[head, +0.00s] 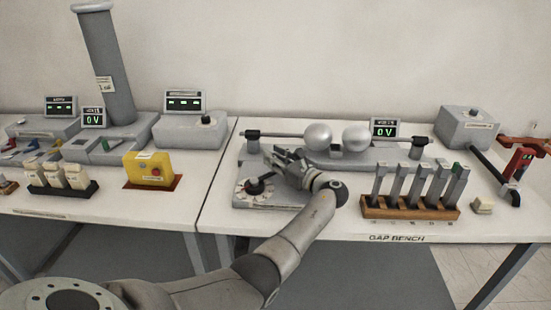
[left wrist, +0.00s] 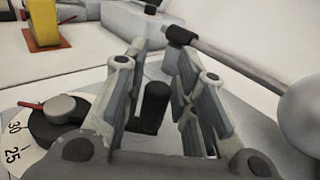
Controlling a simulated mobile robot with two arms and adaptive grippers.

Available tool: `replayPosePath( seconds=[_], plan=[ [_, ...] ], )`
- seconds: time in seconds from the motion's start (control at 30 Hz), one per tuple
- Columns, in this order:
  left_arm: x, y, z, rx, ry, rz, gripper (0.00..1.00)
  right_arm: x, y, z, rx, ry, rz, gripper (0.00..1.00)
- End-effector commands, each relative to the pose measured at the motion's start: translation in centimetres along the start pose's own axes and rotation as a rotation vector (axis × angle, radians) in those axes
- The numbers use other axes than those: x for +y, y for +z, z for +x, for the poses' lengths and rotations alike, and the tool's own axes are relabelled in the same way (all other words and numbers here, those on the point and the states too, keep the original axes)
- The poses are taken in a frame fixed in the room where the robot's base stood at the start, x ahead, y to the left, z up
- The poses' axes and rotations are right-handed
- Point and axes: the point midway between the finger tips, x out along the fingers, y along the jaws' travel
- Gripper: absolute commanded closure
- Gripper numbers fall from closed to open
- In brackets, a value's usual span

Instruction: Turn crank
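The crank has a black hub (head: 256,187) on a numbered white dial at the left front of the gap bench. In the left wrist view the hub (left wrist: 60,125) has a grey cap and a red pointer, beside the numbers 25 and 30. A black upright handle (left wrist: 156,103) stands between the fingers in that view, with gaps visible on both sides. My left gripper (head: 279,160) is open above and behind the dial; it also shows in the left wrist view (left wrist: 158,60). Whether the handle joins the hub is hidden. My right gripper is not in view.
Two metal spheres (head: 318,136) on horizontal rods stand just behind my left gripper. A wooden rack (head: 410,209) with several upright grey pieces is to the right. The bench's front edge is close below the dial.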

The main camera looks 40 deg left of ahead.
Motion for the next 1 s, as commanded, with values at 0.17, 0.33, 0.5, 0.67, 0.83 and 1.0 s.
replayPosePath(
  seconds=[0.17, 0.33, 0.5, 0.67, 0.83, 1.0],
  plan=[
    [0.0, -0.1, 0.0, 0.001, 0.001, 0.001, 0.59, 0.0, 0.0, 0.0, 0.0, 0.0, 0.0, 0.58],
    [0.1, -0.1, -0.1, 0.002, 0.001, 0.002, 0.59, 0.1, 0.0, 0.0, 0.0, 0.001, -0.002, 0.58],
    [0.0, -0.2, -1.1, 0.002, 0.0, 0.002, 0.59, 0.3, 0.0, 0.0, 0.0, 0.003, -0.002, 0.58],
    [0.0, -0.2, -4.1, 0.003, -0.002, 0.001, 0.59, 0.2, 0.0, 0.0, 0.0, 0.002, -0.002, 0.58],
    [-0.1, -0.2, -7.9, 0.004, -0.002, 0.001, 0.59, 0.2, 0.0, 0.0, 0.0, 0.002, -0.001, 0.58],
    [0.0, -0.2, -10.6, 0.002, 0.0, 0.003, 0.59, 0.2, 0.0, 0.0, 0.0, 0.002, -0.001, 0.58]
  ],
)
